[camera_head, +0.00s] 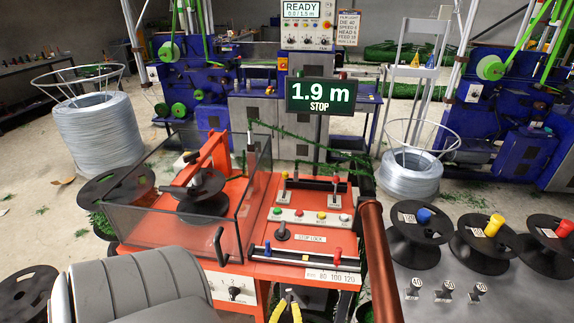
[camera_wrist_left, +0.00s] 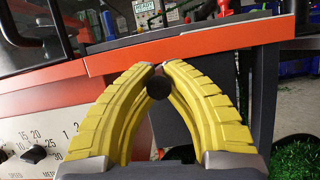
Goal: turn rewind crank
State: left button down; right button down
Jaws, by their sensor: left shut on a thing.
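My left gripper (camera_head: 286,303) is at the front of the orange machine (camera_head: 262,215), low at the bottom edge of the head view. In the left wrist view its yellow ribbed fingers (camera_wrist_left: 158,72) are shut on a round black knob (camera_wrist_left: 160,87), which appears to be the rewind crank's handle. The knob sits between the fingertips, below the machine's orange front edge. The rest of the crank is hidden by the fingers. My right gripper is not in view.
A transparent guard (camera_head: 247,205) encloses a black spool (camera_head: 203,190) on the machine's left. Levers and buttons (camera_head: 312,216) stand on its top right. Black spools (camera_head: 418,230) stand on the grey table at right. A display (camera_head: 320,96) reads 1.9 m STOP.

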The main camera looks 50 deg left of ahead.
pick_arm(q)
jog(key=shift+w+d+r+m+t+h, duration=0.25)
jog(key=shift+w+d+m+h, duration=0.25)
jog(key=shift+m, duration=0.65)
jog(key=shift+w+d+r+m+t+h, duration=0.1)
jog(key=shift+w+d+m+t+h, duration=0.35)
jog(key=shift+m, duration=0.65)
jog(key=shift+w+d+r+m+t+h, duration=0.1)
jog(key=shift+w+d+r+m+h, duration=0.1)
jog(key=shift+w+d+m+h, duration=0.7)
jog(key=shift+s+a+m+y, duration=0.15)
jog(key=shift+s+m+y, duration=0.1)
jog(key=shift+s+y, duration=0.1)
jog(key=c, duration=1.3)
grip_release()
jog(key=shift+o, duration=0.2)
jog(key=shift+s, duration=0.15)
jog(key=v, duration=1.1)
jog(key=shift+s+d, duration=0.2)
jog(key=shift+s, duration=0.1)
jog(key=shift+f, duration=0.15)
